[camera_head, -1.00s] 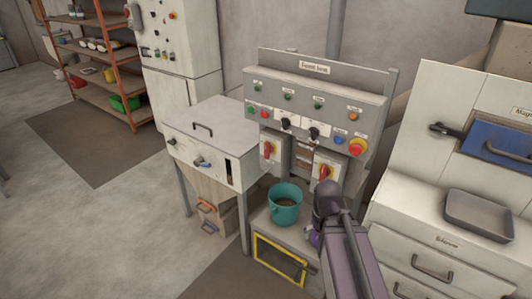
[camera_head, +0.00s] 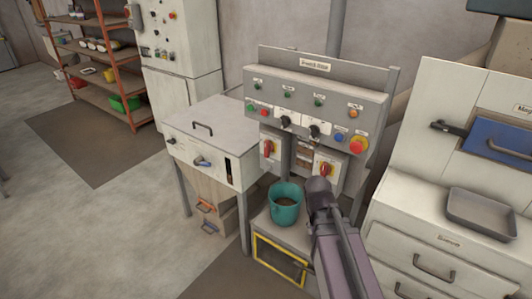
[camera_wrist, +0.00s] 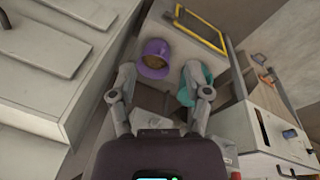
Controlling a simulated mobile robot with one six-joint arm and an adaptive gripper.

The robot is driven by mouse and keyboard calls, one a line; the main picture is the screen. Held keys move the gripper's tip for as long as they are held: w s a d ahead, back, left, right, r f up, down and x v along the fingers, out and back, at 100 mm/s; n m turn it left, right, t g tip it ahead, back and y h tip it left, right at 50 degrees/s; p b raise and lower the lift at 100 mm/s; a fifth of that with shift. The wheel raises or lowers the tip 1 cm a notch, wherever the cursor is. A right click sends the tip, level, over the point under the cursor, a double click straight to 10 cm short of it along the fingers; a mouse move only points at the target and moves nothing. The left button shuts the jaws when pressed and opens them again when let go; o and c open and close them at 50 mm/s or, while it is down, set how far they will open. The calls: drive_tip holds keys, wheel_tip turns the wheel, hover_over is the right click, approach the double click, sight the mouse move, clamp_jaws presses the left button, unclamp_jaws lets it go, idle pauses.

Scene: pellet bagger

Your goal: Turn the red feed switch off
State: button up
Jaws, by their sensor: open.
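Two red rotary switches on pale boxes hang below the grey control panel (camera_head: 300,100). The left red switch (camera_head: 268,149) is unobstructed. The right red switch (camera_head: 325,170) is just above the end of my arm. Their labels are too small to read, so I cannot tell which is the feed switch. My gripper (camera_wrist: 160,72) is open and empty in the wrist view, pointing down over the area with the buckets. In the head view my arm hides its fingers.
A teal bucket (camera_head: 285,203) stands on a low stand left of my arm; a purple bucket (camera_wrist: 154,58) shows in the wrist view. A hopper cabinet (camera_head: 212,140) stands at left, a white drawer unit with a grey tray (camera_head: 480,212) at right. Open floor lies at left.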

drive_tip(key=w+a+f+m+t+h+b, duration=0.2)
drive_tip(key=w+m+h+b, duration=0.15)
drive_tip(key=w, duration=0.65)
drive_tip(key=m+t+h+b, duration=0.3)
drive_tip(key=t+h+b, duration=0.2)
drive_tip(key=t+b, duration=0.55)
approach(265, 150)
drive_tip(key=s+a+t+p, duration=0.1)
drive_tip(key=s+a+t, duration=0.1)
drive_tip(key=s, duration=0.1)
drive_tip(key=shift+d+f+n+g, duration=0.15)
drive_tip(key=shift+f+n+g, duration=0.1)
drive_tip(key=shift+f, duration=0.2)
drive_tip(key=x, duration=1.3)
drive_tip(key=shift+w+d, duration=0.25)
drive_tip(key=shift+d, duration=0.1)
drive_tip(key=shift+r, duration=0.1)
clamp_jaws()
